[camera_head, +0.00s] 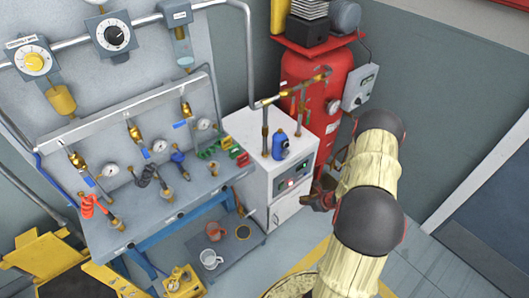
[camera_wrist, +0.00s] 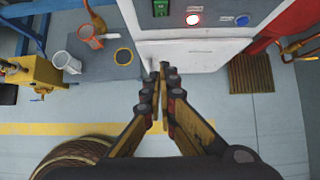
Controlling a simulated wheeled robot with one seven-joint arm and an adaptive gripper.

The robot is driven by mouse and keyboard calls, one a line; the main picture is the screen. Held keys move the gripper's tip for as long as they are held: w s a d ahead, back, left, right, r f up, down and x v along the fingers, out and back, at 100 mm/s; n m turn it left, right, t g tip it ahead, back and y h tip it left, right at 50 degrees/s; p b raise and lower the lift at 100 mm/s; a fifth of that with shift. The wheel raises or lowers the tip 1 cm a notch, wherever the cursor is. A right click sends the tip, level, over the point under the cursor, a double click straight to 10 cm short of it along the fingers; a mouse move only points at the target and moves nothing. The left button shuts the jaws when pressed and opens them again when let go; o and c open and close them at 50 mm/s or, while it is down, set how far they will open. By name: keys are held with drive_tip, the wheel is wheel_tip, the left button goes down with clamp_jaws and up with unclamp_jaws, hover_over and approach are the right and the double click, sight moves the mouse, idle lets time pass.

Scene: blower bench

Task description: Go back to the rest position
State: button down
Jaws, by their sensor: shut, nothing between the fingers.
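My gripper (camera_wrist: 162,82) is shut and empty in the wrist view, its fingertips together in front of the lower part of the white cabinet (camera_wrist: 190,52). I cannot tell whether the fingertips touch the cabinet. In the head view my arm reaches in from the lower right, and the gripper is mostly hidden behind it, near the cabinet's right side. The cabinet (camera_head: 290,212) shows there with a lit red button on its front panel.
A red tank (camera_head: 318,95) stands right of the cabinet. The blue bench (camera_head: 150,215) with valves and gauges is at the left. Cups (camera_head: 210,259) sit on its lower shelf, beside a yellow machine (camera_head: 183,282). A woven basket (camera_wrist: 75,158) is at lower left. Floor right of my arm is clear.

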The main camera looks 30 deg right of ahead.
drive_tip(key=s+a+r+n+y, duration=0.2)
drive_tip(key=a+n+y, duration=0.15)
drive_tip(key=a, duration=0.45)
drive_tip(key=s+a+r+n+h, duration=0.1)
drive_tip(key=s+a+r+n, duration=0.3)
drive_tip(key=r, duration=1.2)
drive_tip(key=s+a+r+n+g+h, duration=0.1)
drive_tip(key=s+a+r+n, duration=0.3)
drive_tip(key=a+r+n, duration=0.9)
drive_tip(key=s+a+r+n+g+h, duration=0.1)
drive_tip(key=s+a+r+n, duration=0.4)
drive_tip(key=r+n, duration=0.9)
drive_tip(key=a+r+h, duration=0.1)
drive_tip(key=a+r, duration=0.2)
drive_tip(key=r, duration=0.3)
drive_tip(key=shift+a+r, duration=0.4)
drive_tip(key=shift+d, duration=0.15)
